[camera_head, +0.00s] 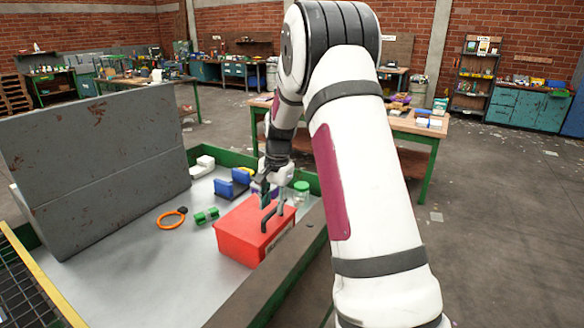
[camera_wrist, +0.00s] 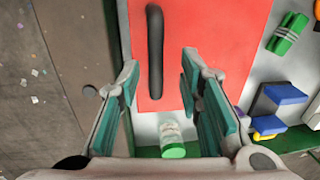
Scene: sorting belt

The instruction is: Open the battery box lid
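The red battery box (camera_head: 240,235) stands on the grey sorting surface with its lid (camera_wrist: 205,40) shut. A black bar handle (camera_head: 272,215) is on top of the lid; it also shows in the wrist view (camera_wrist: 155,50). My gripper (camera_head: 266,192) is over the far part of the box, pointing down. In the wrist view my gripper (camera_wrist: 160,78) is open and empty, its two green-padded fingers spread apart. The handle's near end lies roughly midway between the fingertips in the picture. I cannot tell the height gap between them.
A green-lidded jar (camera_wrist: 172,140) stands beside the box. Green cylinders (camera_head: 206,216), an orange ring (camera_head: 172,220) and a blue block (camera_head: 232,184) lie to its left. A tall grey panel (camera_head: 95,165) bounds the left; a raised edge (camera_head: 290,265) runs along the right.

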